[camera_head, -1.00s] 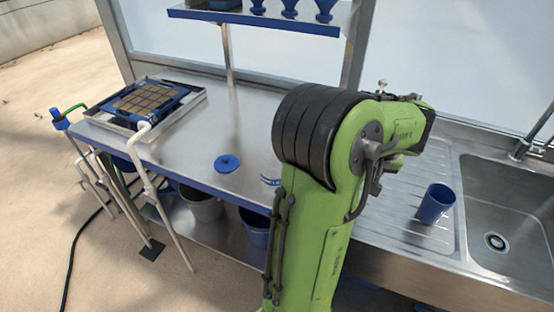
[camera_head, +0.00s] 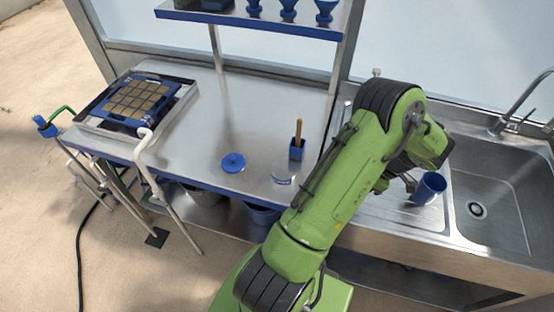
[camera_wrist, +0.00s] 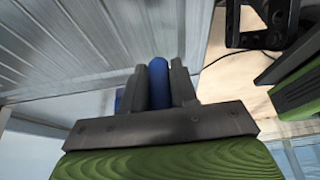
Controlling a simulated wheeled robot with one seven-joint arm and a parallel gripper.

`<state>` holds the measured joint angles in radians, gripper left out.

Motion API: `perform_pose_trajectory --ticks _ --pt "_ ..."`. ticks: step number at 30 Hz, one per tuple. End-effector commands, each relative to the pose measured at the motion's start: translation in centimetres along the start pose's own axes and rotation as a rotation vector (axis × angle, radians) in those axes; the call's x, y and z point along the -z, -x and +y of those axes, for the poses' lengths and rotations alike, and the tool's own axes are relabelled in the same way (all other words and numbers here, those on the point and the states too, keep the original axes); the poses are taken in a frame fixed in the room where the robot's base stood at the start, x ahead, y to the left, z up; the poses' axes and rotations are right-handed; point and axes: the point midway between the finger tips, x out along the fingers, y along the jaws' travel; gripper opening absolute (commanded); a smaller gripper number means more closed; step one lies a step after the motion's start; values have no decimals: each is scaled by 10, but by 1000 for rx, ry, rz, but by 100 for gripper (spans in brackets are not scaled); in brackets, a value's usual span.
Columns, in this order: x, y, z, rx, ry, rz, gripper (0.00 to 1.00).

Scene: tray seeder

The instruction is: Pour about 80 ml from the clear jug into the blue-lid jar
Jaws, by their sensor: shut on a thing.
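My gripper (camera_head: 411,186) is at the drainboard, shut on a blue cup (camera_head: 430,189). In the wrist view a strip of the blue cup (camera_wrist: 159,82) shows between the two fingers; its contents are hidden. A clear vessel with a blue marking (camera_head: 282,176) stands near the front edge of the bench; I cannot tell whether it is the jug or the jar. A round blue lid with a knob (camera_head: 233,163) is left of it; I cannot make out a jar under it.
A small blue box with a wooden-handled tool (camera_head: 297,150) stands behind the clear vessel. A seed tray (camera_head: 138,98) is at the bench's left. The sink (camera_head: 510,200) is at right, a shelf with blue funnels (camera_head: 288,12) above. The bench middle is clear.

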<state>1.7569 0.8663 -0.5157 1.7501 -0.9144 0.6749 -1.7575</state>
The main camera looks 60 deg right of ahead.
Motion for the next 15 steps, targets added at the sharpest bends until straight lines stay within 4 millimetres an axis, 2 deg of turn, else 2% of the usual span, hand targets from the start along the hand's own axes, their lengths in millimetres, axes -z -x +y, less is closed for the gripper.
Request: perform_pose_trajectory --ticks 8,15 --pt "3 1 1 -1 -1 -17 0" --pt "12 9 1 0 0 -98 0"
